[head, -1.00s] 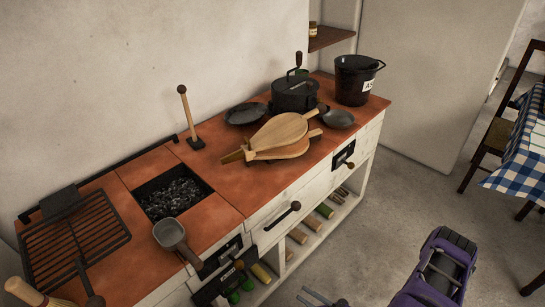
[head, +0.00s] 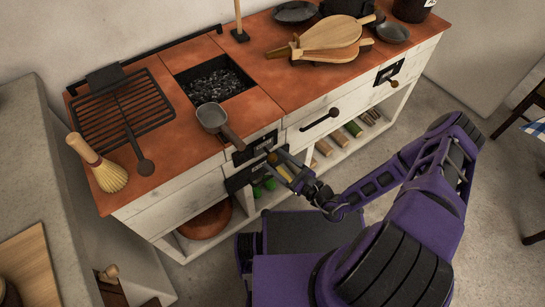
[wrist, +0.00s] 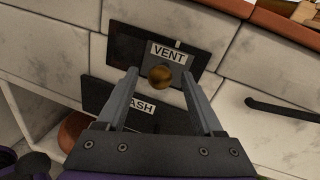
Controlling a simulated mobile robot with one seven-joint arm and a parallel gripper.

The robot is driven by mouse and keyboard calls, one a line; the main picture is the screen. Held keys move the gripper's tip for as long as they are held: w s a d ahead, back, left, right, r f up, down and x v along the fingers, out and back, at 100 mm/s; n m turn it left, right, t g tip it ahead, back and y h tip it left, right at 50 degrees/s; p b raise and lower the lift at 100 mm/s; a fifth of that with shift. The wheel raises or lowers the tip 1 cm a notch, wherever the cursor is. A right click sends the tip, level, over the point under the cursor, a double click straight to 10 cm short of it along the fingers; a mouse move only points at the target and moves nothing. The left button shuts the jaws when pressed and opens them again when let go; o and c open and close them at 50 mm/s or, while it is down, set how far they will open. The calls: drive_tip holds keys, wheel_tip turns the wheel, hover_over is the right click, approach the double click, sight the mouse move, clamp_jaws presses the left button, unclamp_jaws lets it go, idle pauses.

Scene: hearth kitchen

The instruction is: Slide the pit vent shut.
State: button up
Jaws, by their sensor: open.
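The pit vent (wrist: 122,44) is a dark plate on the stove's white front with a VENT label (wrist: 168,53) and a round brass knob (wrist: 161,77). In the head view the vent (head: 252,149) sits below the fire pit (head: 212,82), its knob (head: 272,158) by my fingers. My gripper (wrist: 160,73) is open, with one finger on each side of the knob in the wrist view. I cannot tell whether the fingers touch it. How far the vent is open is unclear.
A black ASH drawer front (wrist: 97,93) lies just below the vent. A drawer handle (head: 319,119) is to the right. A stone block (head: 40,150) stands at the left.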

sight(269, 153)
drive_tip(key=shift+x, duration=1.2)
clamp_jaws()
idle(0.6)
